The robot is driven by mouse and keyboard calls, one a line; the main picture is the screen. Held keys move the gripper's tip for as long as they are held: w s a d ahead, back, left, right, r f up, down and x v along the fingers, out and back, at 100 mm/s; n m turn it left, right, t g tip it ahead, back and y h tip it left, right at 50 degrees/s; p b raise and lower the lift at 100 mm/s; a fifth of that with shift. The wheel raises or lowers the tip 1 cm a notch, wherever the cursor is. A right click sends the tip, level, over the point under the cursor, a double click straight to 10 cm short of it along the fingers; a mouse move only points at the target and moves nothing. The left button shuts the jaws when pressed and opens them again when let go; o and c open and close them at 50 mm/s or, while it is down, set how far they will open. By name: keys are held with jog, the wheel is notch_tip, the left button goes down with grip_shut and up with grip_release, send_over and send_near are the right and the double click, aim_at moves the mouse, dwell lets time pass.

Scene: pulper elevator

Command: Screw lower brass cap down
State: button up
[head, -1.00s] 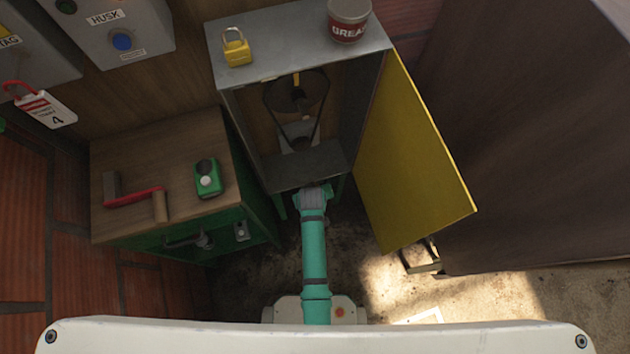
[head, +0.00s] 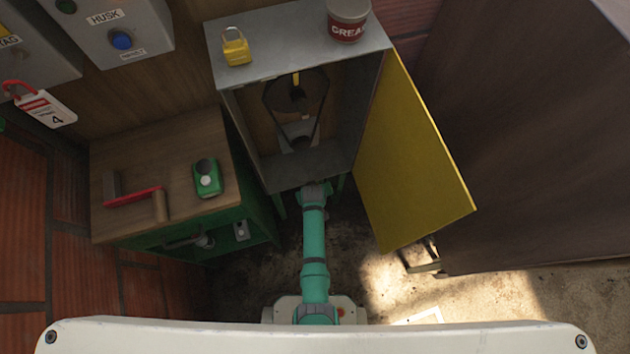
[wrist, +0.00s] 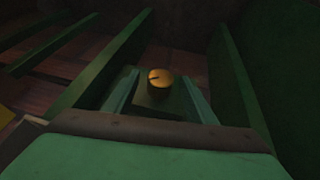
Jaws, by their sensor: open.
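The lower brass cap (wrist: 160,79) shows in the wrist view as a small round yellow cap with a dark mark on its top. It sits on a dark green block (wrist: 158,103). My gripper (wrist: 161,90) is open, with one teal finger to the left of the cap and one to the right. Gaps show between the fingers and the cap, and nothing is held. In the head view my arm reaches under the grey cabinet (head: 300,40), which hides my gripper and the cap.
Green bars (wrist: 105,58) and a green panel (wrist: 235,75) flank my gripper. The cabinet's yellow door (head: 410,160) hangs open at right. A padlock (head: 236,47) and grease tin (head: 348,20) stand on the cabinet.

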jog(key=c, duration=1)
jog(key=shift+c, duration=0.2)
jog(key=shift+w, duration=0.1)
jog(key=shift+w+d+m+g+y, duration=0.1)
jog(key=shift+d+m+g+y, duration=0.05)
jog(key=shift+y, duration=0.4)
jog(key=shift+w+d+m+g+y, duration=0.1)
jog(key=shift+m+g+y, duration=0.05)
jog(key=shift+y, duration=0.4)
jog(key=shift+d+m+g+y, duration=0.15)
jog(key=shift+g+y, duration=0.15)
jog(key=shift+y, duration=0.5)
jog(key=shift+d+m+g+y, duration=0.15)
jog(key=shift+g+y, duration=0.15)
jog(key=shift+y, duration=0.5)
jog(key=shift+a, duration=0.1)
jog(key=o, duration=1)
